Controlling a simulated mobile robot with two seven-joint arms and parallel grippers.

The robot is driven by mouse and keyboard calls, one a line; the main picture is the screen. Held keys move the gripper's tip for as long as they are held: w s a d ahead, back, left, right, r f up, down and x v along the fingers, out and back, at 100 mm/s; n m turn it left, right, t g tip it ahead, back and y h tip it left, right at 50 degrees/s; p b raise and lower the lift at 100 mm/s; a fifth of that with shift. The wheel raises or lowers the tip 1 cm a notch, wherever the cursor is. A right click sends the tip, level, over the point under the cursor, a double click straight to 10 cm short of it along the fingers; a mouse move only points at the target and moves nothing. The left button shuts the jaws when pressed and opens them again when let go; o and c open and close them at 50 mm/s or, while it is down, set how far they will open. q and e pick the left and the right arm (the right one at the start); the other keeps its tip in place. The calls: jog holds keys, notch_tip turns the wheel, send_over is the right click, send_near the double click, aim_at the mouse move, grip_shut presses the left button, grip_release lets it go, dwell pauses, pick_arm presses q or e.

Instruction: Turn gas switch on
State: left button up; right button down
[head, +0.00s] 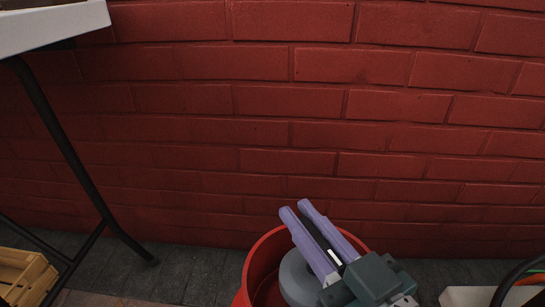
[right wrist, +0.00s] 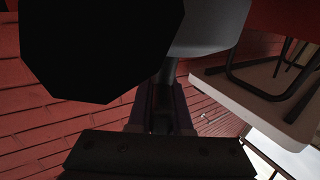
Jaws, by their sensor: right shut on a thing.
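My right gripper (head: 298,209), with two purple fingers, reaches over a red round container (head: 262,262) at the bottom of the head view. A grey rounded body (head: 297,280) shows inside the container, partly hidden by my gripper. In the right wrist view, my right gripper (right wrist: 161,101) has its fingers close together at a narrow grey stem (right wrist: 167,74) below a larger grey body (right wrist: 210,30). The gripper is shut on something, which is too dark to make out. I cannot pick out a gas switch. My left gripper is not in view.
A black faceted shape (right wrist: 100,45) blocks much of the right wrist view. A red brick wall (head: 260,110) stands behind. A white table (head: 55,25) with a dark leg (head: 75,165) is at left. A wooden crate (head: 25,275) sits at lower left, with open floor beside it.

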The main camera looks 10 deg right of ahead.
jog(key=shift+a+n+g+y, duration=0.15)
jog(key=shift+n+g+y, duration=0.25)
jog(key=shift+n+y, duration=0.5)
jog(key=shift+s, duration=0.1)
jog(key=c, duration=0.8)
grip_release()
jog(key=shift+m, duration=0.3)
jog(key=shift+c, duration=0.2)
jog(key=p+v, duration=0.2)
jog(key=v, duration=0.8)
jog(key=shift+p, duration=0.4)
